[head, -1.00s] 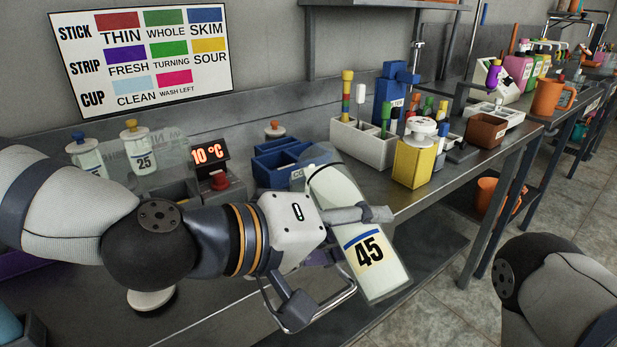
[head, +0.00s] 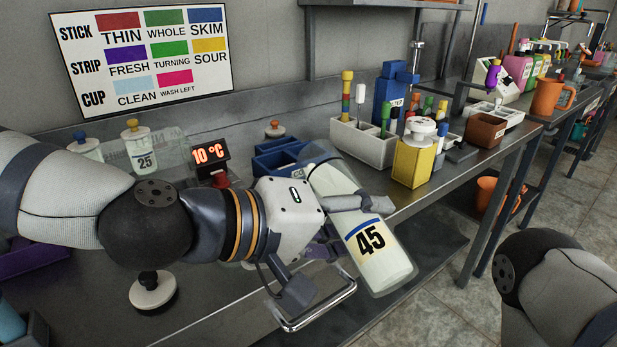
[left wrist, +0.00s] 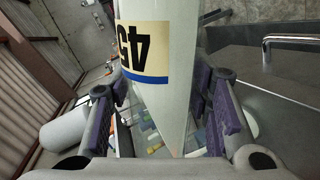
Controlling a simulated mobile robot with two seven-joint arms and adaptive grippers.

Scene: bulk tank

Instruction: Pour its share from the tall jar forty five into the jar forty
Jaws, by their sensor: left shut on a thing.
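The tall jar forty five (head: 372,262) is clear with pale liquid in it and a blue-edged label. It leans, with its upper end toward the blue rack and its lower end toward the bench's front edge. My left gripper (head: 345,203) is shut on it from the left. In the left wrist view the jar (left wrist: 160,85) stands between the two purple-padded fingers (left wrist: 165,108), its label upside down. No jar marked forty can be read; it may be hidden behind my left arm or gripper. My right gripper is out of view.
A jar marked 25 (head: 139,150) and another knobbed jar stand at the back left. A temperature display (head: 210,153), blue rack (head: 268,160), white tray (head: 362,140) and yellow container (head: 412,163) line the bench. A white knobbed lid (head: 152,290) lies front left.

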